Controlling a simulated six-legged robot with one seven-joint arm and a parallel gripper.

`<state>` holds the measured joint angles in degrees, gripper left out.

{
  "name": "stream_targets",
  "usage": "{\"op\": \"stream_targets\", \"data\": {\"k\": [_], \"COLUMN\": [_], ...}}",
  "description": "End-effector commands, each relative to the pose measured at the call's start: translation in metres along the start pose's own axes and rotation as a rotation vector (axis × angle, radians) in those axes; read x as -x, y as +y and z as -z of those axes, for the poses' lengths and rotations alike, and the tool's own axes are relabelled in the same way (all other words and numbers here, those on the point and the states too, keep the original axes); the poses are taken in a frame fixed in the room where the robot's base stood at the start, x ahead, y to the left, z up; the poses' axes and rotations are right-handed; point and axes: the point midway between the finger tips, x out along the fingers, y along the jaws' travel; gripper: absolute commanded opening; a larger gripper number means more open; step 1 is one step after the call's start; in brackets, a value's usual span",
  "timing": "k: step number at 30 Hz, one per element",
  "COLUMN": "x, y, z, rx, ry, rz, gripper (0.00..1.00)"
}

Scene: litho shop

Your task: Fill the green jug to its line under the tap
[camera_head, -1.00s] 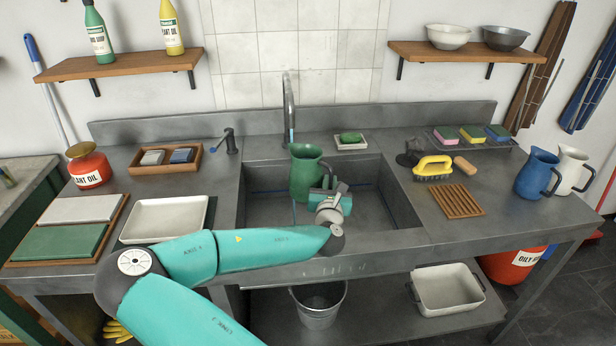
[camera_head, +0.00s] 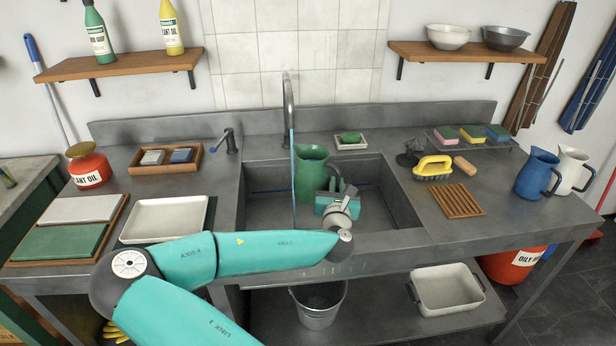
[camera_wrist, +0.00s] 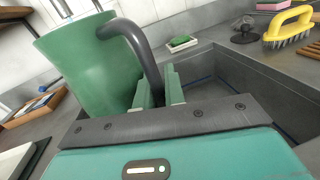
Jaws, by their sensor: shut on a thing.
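The green jug (camera_head: 311,175) is upright over the sink (camera_head: 262,212); it also shows large in the wrist view (camera_wrist: 85,65). My gripper (camera_head: 336,188) is shut on the jug's dark handle, and its fingers (camera_wrist: 160,92) show on both sides of the handle in the wrist view. The tap (camera_head: 288,95) is running. Its thin blue stream (camera_head: 293,190) falls past the jug's left side, down into the basin. The inside of the jug, its line and its water level are hidden.
A soap dish (camera_head: 351,146) sits behind the sink. A yellow brush (camera_head: 433,168) and a wooden rack (camera_head: 457,201) lie right of it, with a blue jug (camera_head: 536,172) further right. A white tray (camera_head: 165,220) lies left. The basin's right half is free.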

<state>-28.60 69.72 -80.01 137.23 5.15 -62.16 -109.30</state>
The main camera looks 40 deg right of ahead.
Motion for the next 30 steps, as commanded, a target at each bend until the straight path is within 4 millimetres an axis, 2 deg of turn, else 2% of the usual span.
{"op": "stream_targets", "data": {"k": [18, 30], "x": [0.029, 0.031], "y": [-0.018, -0.019], "z": [-0.019, -0.020], "rx": [-0.002, -0.002], "ry": [-0.005, -0.005], "rz": [0.000, -0.001], "gripper": [0.00, 0.00]}}
